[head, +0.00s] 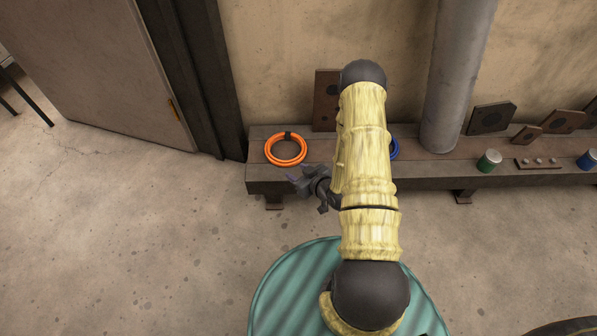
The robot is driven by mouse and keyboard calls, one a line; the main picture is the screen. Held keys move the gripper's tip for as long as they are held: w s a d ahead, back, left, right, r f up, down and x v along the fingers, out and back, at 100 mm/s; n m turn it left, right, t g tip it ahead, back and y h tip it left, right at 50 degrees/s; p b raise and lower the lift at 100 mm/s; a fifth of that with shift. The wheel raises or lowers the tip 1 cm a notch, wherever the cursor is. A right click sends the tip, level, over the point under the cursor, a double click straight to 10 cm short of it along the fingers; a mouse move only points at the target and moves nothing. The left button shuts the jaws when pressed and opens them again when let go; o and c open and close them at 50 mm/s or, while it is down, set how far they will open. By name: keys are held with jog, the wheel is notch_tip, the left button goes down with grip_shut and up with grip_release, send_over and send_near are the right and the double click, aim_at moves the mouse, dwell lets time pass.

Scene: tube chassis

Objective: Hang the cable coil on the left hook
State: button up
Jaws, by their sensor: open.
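An orange cable coil (287,163) with a dark tie at its top lies flat on the left end of a long brown bench (256,181). My gripper (295,181) is open and empty, just in front of the bench edge and slightly right of the coil in the picture. It appears apart from the coil. A blue object (395,149), perhaps another coil, is mostly hidden behind my arm. I see no hook in this view.
A grey vertical pipe (460,75) stands at the bench. A green can (489,161), a blue can (588,160) and dark plates (491,118) are to the right. A door (110,70) is at left. Open concrete floor lies in front.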

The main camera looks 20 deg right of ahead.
dwell(0.3)
notch_tip(320, 180, up, 15)
jog(key=g+h, duration=0.3)
jog(key=g, duration=0.2)
jog(key=s+a+r+m+g, duration=0.2)
jog(key=s+r, duration=0.4)
jog(key=s, duration=0.1)
jog(key=s+a+r+m+g+h, duration=0.1)
jog(key=s+r+m, duration=0.1)
jog(key=s+r, duration=0.5)
jog(key=shift+s+a+g, duration=0.35)
jog(key=shift+s+g, duration=0.05)
jog(key=shift+s, duration=0.15)
